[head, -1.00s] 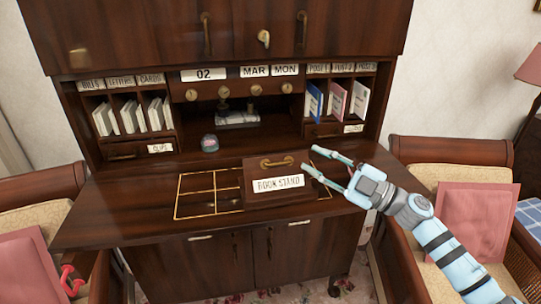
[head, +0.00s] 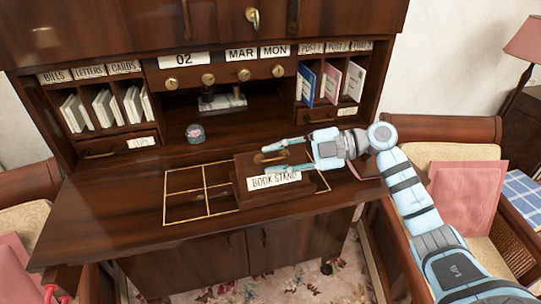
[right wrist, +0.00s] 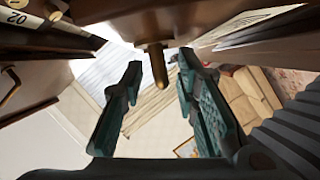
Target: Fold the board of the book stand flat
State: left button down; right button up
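The book stand's dark wooden board (head: 243,183) stands tilted up on the desk top, with a white "BOOK STAND" label (head: 274,180) on its front. A brass handle (head: 268,158) sits near its top edge. My right gripper (head: 269,160) reaches in from the right, with one finger behind the handle and one in front. In the right wrist view, its fingers (right wrist: 160,62) are apart and the brass handle (right wrist: 157,70) shows between them with gaps on both sides.
A gold-lined grid (head: 205,186) marks the desk top (head: 110,215) left of the stand. A small glass dome (head: 195,133) stands behind it. Pigeonholes with cards and envelopes (head: 331,84) rise at the back. Armchairs with pink cushions (head: 468,196) flank the desk.

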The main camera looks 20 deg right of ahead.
jog(key=shift+w+a+f, duration=0.1)
jog(key=shift+w+a, duration=0.1)
jog(key=shift+a, duration=0.25)
jog(key=shift+s+a, duration=0.1)
jog(key=shift+a, duration=0.1)
grip_shut()
jog(key=shift+f, duration=0.1)
